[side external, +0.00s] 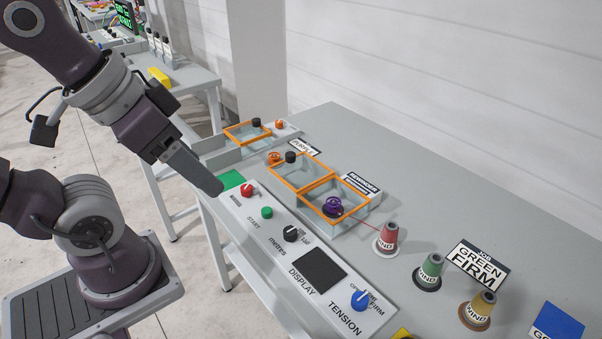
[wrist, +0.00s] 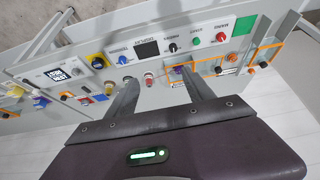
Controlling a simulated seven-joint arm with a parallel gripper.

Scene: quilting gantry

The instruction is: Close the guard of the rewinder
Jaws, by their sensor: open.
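The rewinder has a clear box with orange edging (side external: 356,187) in the side external view, behind the control panel. A purple spool (side external: 333,206) sits inside, and a thread runs from it to the red cone (side external: 389,238). A second orange-edged clear panel (side external: 316,155), which looks like the guard, lies left of the box, with a black knob (side external: 291,157) at its far left. I cannot tell whether the two overlap. My gripper (side external: 216,187) is left of them, above the panel's left end. In the wrist view my gripper (wrist: 163,87) is open and empty, with its fingers apart.
The control panel has a red knob (side external: 248,190), green button (side external: 267,212), black dial (side external: 291,233), dark display (side external: 319,269) and blue knob (side external: 360,299). Green (side external: 430,268) and yellow (side external: 480,305) cones stand to the right. Another orange-edged box (side external: 236,143) is at back left.

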